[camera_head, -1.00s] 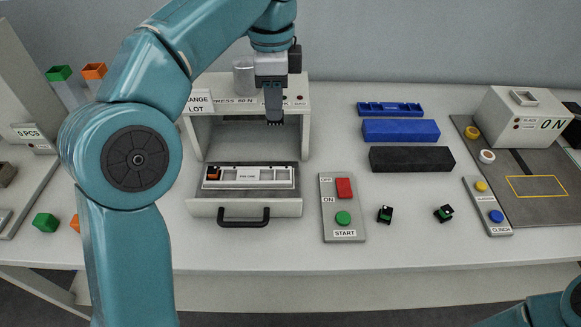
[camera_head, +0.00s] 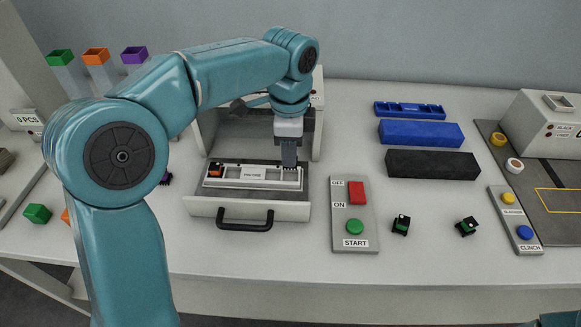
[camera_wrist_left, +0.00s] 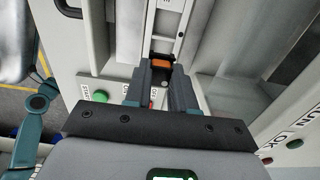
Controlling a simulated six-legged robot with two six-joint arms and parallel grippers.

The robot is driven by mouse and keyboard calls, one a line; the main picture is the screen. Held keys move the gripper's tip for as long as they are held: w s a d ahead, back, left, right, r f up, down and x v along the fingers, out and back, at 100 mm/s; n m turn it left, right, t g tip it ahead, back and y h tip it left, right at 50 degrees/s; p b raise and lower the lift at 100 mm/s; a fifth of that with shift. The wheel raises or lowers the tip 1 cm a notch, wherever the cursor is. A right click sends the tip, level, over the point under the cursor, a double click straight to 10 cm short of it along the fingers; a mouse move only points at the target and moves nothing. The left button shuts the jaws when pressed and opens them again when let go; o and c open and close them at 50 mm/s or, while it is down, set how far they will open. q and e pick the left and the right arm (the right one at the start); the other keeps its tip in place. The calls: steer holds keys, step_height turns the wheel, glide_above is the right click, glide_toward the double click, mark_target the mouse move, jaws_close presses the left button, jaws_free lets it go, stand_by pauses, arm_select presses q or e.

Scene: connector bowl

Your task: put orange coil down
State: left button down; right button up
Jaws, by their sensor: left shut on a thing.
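My left gripper (camera_head: 289,166) points down at the right end of the pale fixture (camera_head: 236,183), in the open drawer (camera_head: 282,212) of the press. In the left wrist view an orange coil (camera_wrist_left: 163,57) sits between the fingertips of my left gripper (camera_wrist_left: 162,70), which is shut on it. In the head view the fingers hide this coil. Whether it touches the fixture floor I cannot tell. Another orange and dark piece (camera_head: 215,170) sits in the fixture's left end. My right gripper is out of view.
A button panel (camera_head: 354,215) stands right of the drawer. Two small green and black parts (camera_head: 401,224) (camera_head: 467,227) lie further right. Blue (camera_head: 421,133) and black (camera_head: 432,164) blocks lie behind them. My left arm covers the left side of the table.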

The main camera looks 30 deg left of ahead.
arm_select(q)
step_height(320, 180, down, 4)
steer(key=shift+r+b, duration=0.1)
steer(key=shift+b, duration=0.25)
steer(key=shift+w+f, duration=0.15)
steer(key=shift+f, duration=0.35)
steer(key=c, duration=0.9)
jaws_free()
steer(key=shift+f, duration=0.15)
steer(key=shift+c, duration=0.2)
